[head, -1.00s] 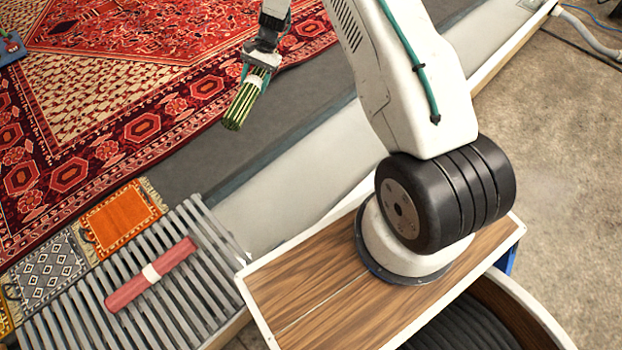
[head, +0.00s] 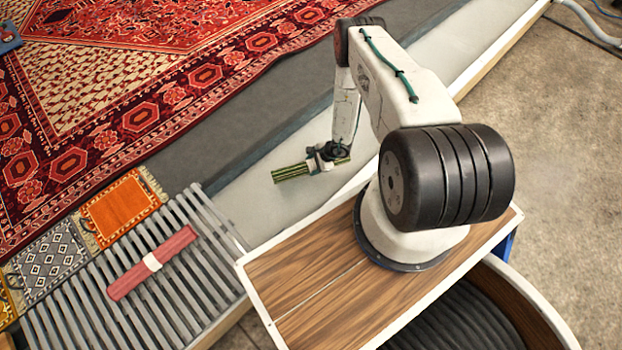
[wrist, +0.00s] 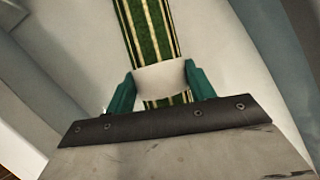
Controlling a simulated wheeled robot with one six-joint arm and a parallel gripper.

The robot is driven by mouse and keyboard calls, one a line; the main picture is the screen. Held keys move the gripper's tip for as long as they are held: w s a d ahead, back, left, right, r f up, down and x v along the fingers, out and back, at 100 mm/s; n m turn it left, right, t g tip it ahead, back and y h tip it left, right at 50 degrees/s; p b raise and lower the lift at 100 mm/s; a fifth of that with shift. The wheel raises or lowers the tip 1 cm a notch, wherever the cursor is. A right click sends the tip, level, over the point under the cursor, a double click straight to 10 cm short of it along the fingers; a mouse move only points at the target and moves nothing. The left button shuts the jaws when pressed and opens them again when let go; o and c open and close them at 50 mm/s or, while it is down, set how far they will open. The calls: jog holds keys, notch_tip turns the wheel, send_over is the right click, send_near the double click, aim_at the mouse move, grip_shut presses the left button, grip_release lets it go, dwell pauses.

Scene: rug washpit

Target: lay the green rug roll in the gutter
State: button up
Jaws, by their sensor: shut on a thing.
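The green rug roll (head: 291,173), striped with pale lines, is in my gripper (head: 328,157) in the head view. In the wrist view the green rug roll (wrist: 150,30) has a white band around its middle, and the teal fingers of my gripper (wrist: 160,88) are shut on either side of that band. The gutter (head: 262,205) is the pale channel running diagonally between the grey floor strip and my base. The roll is over the gutter and roughly level; I cannot tell whether it touches the bottom.
A red rug roll (head: 125,284) with a white band lies on the grey slatted rack (head: 195,300) at lower left. Small orange and grey patterned mats (head: 118,208) lie beside the rack. A large red patterned rug (head: 130,90) covers the upper left. The gutter is clear toward the upper right.

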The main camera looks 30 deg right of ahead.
notch_tip(320, 180, down, 9)
jog(key=shift+f, duration=0.1)
dwell(0.3)
jog(key=o, duration=1.4)
